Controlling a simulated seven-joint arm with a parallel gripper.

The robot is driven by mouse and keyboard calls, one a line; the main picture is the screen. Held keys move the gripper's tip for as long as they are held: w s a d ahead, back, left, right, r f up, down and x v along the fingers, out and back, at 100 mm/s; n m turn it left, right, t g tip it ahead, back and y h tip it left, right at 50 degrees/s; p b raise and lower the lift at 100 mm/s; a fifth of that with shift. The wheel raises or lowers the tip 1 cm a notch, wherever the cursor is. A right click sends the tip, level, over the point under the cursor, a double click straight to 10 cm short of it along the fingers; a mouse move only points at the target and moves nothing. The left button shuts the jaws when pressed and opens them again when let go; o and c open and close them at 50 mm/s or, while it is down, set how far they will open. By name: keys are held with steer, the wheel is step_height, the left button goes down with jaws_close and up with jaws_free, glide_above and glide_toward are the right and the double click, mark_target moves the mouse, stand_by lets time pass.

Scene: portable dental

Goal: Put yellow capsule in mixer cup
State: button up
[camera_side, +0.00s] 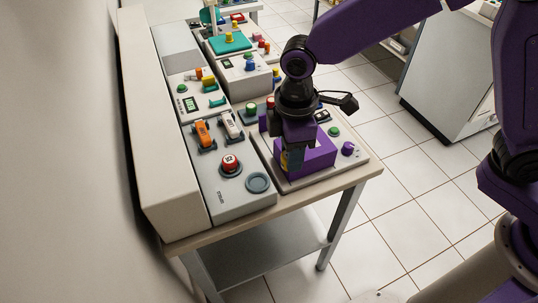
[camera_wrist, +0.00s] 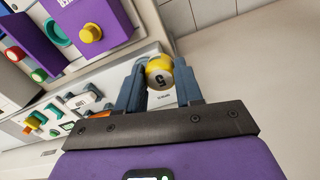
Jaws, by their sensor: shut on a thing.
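My gripper (camera_side: 287,164) is shut on the yellow capsule, a small round yellow and white piece marked 5, which shows between the fingertips in the wrist view (camera_wrist: 160,72). In the side view it is a small yellow patch at the gripper's lower end, mostly covered by the fingers. The gripper is at the left side of a purple block (camera_side: 318,154) on a pale device. I cannot tell for sure which part is the mixer cup. A teal ring (camera_wrist: 55,32) shows on a purple part in the wrist view, and a blue-grey ring (camera_side: 258,182) on the grey panel.
A red button (camera_side: 230,164), an orange switch (camera_side: 203,133) and a white switch (camera_side: 229,124) stand on the grey panel left of my gripper. A purple knob (camera_side: 348,148) is to the right. A yellow knob (camera_wrist: 90,33) stands on a purple block. Other devices stand behind.

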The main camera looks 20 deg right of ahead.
steer(key=s+d+r, duration=0.3)
steer(key=s+d, duration=0.1)
steer(key=s, duration=0.1)
steer(key=w+d+f+m, duration=0.2)
steer(key=w+d+f, duration=0.15)
steer(key=w, duration=0.85)
steer(key=w+d+f+m, duration=0.2)
steer(key=w+f, duration=0.3)
steer(key=w, duration=0.6)
steer(key=shift+a+f, duration=0.1)
steer(key=shift+f, duration=3.1)
steer(key=shift+f, duration=0.1)
steer(key=o, duration=1.1)
